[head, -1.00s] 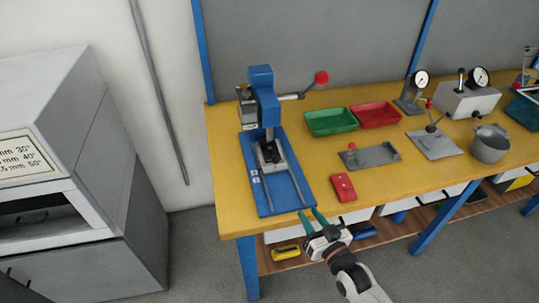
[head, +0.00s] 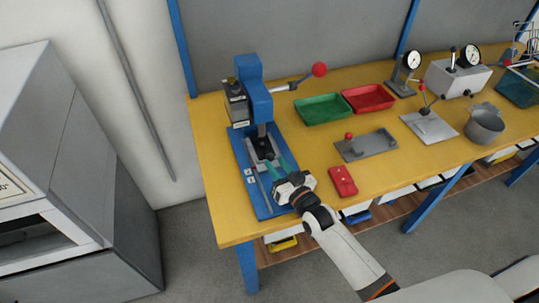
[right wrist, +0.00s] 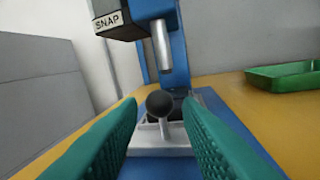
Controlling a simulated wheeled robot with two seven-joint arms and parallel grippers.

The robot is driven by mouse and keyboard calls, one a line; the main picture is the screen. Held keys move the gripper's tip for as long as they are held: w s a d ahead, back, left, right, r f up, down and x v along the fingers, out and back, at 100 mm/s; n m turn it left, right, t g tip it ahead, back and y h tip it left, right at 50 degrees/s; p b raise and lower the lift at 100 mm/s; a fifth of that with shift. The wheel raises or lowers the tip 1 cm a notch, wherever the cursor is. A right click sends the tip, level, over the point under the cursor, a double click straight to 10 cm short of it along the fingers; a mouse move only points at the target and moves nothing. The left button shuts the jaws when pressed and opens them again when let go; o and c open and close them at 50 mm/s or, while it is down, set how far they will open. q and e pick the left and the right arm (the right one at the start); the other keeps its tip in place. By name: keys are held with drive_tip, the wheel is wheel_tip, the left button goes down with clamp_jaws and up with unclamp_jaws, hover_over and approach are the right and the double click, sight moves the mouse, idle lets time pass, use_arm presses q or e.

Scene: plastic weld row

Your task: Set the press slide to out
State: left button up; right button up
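The blue press (head: 262,100) stands at the left end of the yellow bench, on a blue base plate (head: 243,167). Its silver slide (right wrist: 150,139) sits on the base below the ram (right wrist: 161,45), with a dark block at its back. A dark round knob (right wrist: 159,103) stands at the front of the slide in the right wrist view. My right gripper (head: 277,168) is open over the base, its green fingers pointing at the slide. In the right wrist view the fingers are on either side of the knob, with gaps. My left gripper is not in view.
The press lever ends in a red ball (head: 319,69). A green tray (head: 323,108) and a red tray (head: 368,98) lie to the right. A red box (head: 343,181) and a grey plate (head: 366,146) lie right of my gripper. A grey cabinet (head: 60,130) stands left.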

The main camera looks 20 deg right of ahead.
sight(270, 157)
drive_tip(key=shift+x, duration=2.15)
drive_tip(key=shift+c, duration=0.4)
clamp_jaws()
